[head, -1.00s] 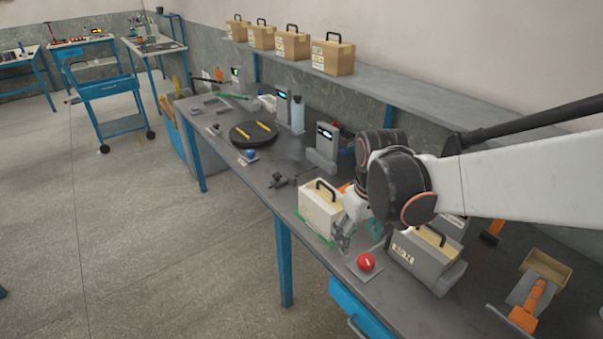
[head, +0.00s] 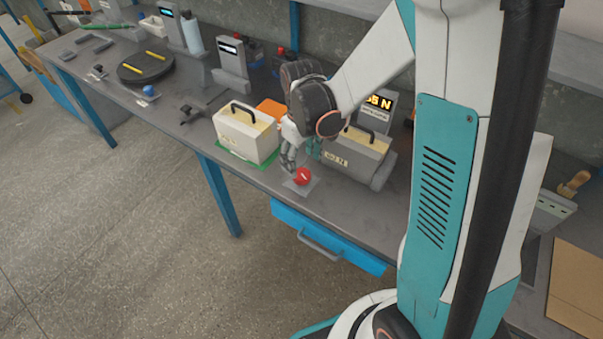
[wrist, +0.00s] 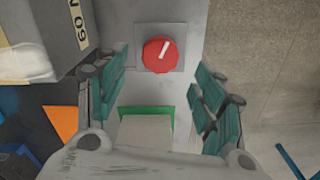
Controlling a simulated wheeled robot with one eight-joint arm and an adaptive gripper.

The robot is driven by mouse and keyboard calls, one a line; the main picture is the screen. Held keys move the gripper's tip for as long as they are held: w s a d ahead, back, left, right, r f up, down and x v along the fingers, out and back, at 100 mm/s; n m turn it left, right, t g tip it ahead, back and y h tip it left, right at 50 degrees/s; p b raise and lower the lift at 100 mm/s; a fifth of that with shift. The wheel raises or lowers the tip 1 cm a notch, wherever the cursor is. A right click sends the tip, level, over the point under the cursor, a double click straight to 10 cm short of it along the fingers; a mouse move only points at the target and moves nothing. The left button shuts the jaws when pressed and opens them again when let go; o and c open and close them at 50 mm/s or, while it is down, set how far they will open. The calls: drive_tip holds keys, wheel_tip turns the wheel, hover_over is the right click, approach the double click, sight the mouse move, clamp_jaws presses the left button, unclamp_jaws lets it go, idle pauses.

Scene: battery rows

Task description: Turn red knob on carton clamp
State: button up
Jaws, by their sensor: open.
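The red knob (head: 303,176) sits on a small grey square plate at the bench's front edge. In the wrist view the knob (wrist: 160,54) shows a white pointer mark tilted slightly right of straight up. My gripper (head: 289,163) is open and empty, pointing down just left of the knob. In the wrist view the knob lies ahead of and between the teal fingers (wrist: 160,88), apart from them.
A pale carton with a black handle (head: 245,136) stands on a green mat left of my gripper. An orange block (head: 271,109) lies behind it. A display (head: 378,103) stands behind the clamp. A blue drawer (head: 325,240) is below the bench edge.

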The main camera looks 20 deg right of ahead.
sight(302, 174)
drive_tip(key=shift+f+b, duration=0.8)
drive_tip(key=shift+f, duration=1.95)
drive_tip(key=shift+c, duration=0.4)
drive_tip(key=c, duration=1)
